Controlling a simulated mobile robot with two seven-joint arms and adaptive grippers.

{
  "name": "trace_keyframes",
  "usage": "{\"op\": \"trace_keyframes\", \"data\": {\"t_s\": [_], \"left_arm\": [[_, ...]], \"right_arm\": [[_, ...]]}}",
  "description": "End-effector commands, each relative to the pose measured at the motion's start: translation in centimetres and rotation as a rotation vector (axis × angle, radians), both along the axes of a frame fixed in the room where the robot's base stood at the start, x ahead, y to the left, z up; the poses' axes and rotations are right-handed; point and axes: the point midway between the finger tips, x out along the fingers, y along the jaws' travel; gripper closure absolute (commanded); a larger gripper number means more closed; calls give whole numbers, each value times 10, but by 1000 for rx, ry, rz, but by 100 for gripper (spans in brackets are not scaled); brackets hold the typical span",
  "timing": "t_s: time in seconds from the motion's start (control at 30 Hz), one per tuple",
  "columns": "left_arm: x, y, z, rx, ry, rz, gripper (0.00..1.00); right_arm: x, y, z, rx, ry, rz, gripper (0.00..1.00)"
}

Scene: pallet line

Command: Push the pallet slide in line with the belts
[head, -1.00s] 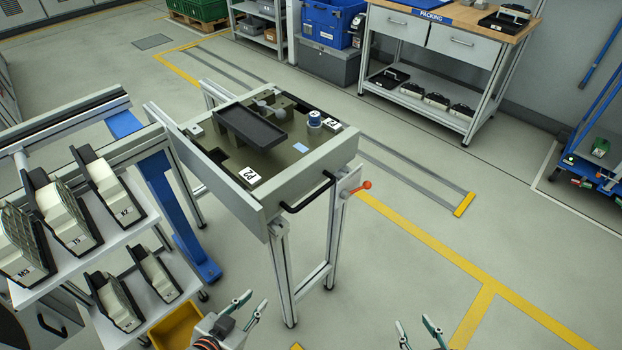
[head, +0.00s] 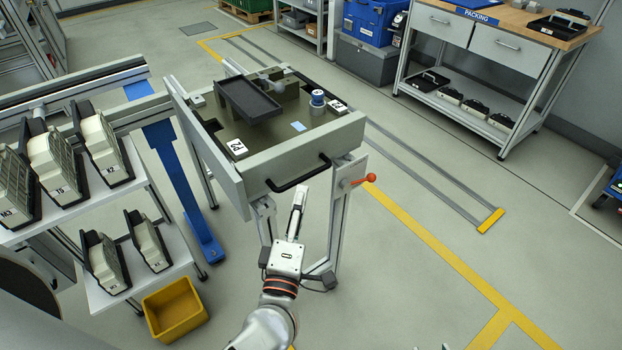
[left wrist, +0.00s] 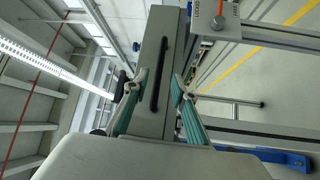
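The pallet slide (head: 305,150) is a grey frame on legs, with a black bar handle (head: 297,175) on its near side. It holds a pallet with a dark tray (head: 248,101) and a blue-topped part on it. The belt section (head: 62,97) lies to its left. My left gripper (head: 299,192) is just below and in front of the handle. In the left wrist view its fingers (left wrist: 158,88) are open, with the handle (left wrist: 159,75) showing between them, apparently ahead of the tips.
An orange-red lever (head: 368,178) sticks out right of the handle. Floor rails (head: 435,165) run right of the slide to a yellow end stop (head: 490,220). A shelf with several parts (head: 105,215) and a yellow bin (head: 176,309) stand at left.

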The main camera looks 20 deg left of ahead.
Motion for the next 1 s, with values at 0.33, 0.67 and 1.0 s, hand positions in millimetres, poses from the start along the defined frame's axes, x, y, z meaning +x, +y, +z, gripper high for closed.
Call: {"op": "trace_keyframes", "data": {"t_s": [0.33,0.67,1.0], "left_arm": [[51,6,10,4,-5,0,74],[70,8,10,4,-1,-2,74],[69,8,10,4,-1,-2,100]], "right_arm": [[2,6,7,17,-6,-4,60],[1,4,5,12,-3,-3,60],[0,3,4,10,0,-2,60]]}}
